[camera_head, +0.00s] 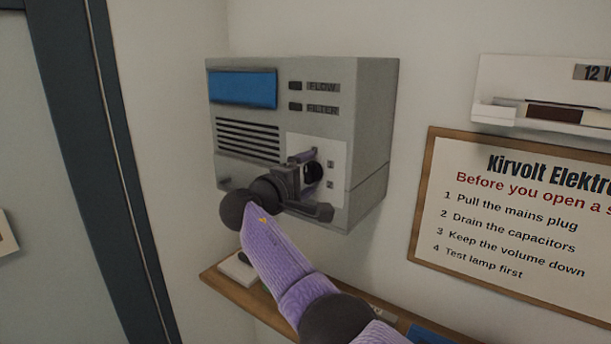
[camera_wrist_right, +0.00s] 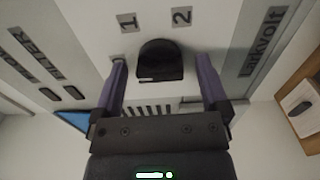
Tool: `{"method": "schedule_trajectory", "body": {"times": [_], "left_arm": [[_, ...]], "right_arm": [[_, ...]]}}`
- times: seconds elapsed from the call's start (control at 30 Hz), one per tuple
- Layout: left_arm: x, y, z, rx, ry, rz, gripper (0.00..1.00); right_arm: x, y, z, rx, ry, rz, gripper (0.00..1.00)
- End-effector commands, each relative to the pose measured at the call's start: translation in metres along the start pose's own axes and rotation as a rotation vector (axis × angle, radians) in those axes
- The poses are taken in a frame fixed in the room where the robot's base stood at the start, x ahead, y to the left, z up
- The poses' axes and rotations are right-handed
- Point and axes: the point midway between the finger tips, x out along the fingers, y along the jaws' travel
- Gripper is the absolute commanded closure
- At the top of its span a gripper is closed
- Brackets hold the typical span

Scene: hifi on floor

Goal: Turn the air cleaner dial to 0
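The air cleaner (camera_head: 297,83) is a grey wall box with a blue display (camera_head: 243,88). Its black dial (camera_head: 313,172) sits on a white panel at the lower right of the front. In the right wrist view the dial (camera_wrist_right: 160,62) is a dark rounded knob, with the labels 1 (camera_wrist_right: 128,22) and 2 (camera_wrist_right: 181,17) beside it. No 0 label can be made out, and the dial's setting is unclear. My right gripper (camera_wrist_right: 161,70) is open, its purple fingers on either side of the dial with gaps. It partly covers the dial in the head view. My left gripper is not in view.
A wooden shelf (camera_head: 229,287) with small items runs below the air cleaner. A framed sign (camera_head: 425,190) and a white unit (camera_head: 500,85) are on the wall to the right. A dark door frame (camera_head: 80,130) stands at left.

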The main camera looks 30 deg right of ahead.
Motion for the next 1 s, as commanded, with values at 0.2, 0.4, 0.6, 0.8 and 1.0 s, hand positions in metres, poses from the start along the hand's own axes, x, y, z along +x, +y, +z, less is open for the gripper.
{"method": "schedule_trajectory", "body": {"times": [0.2, 0.4, 0.6, 0.8, 1.0], "left_arm": [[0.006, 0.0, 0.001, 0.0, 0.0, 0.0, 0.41], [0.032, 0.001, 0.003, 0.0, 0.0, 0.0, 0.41], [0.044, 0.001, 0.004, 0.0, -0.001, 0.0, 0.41], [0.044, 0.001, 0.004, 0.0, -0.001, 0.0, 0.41], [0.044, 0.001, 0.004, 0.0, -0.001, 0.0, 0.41]], "right_arm": [[-0.009, -0.002, -0.001, 0.001, 0.003, 0.001, 0.05], [-0.06, -0.007, -0.001, 0.004, 0.004, -0.001, 0.05], [-0.094, -0.004, -0.001, 0.001, 0.002, -0.001, 0.05], [-0.1, 0.0, 0.0, 0.0, 0.0, 0.0, 0.05], [-0.099, 0.0, 0.0, 0.0, 0.0, 0.0, 0.05]]}}
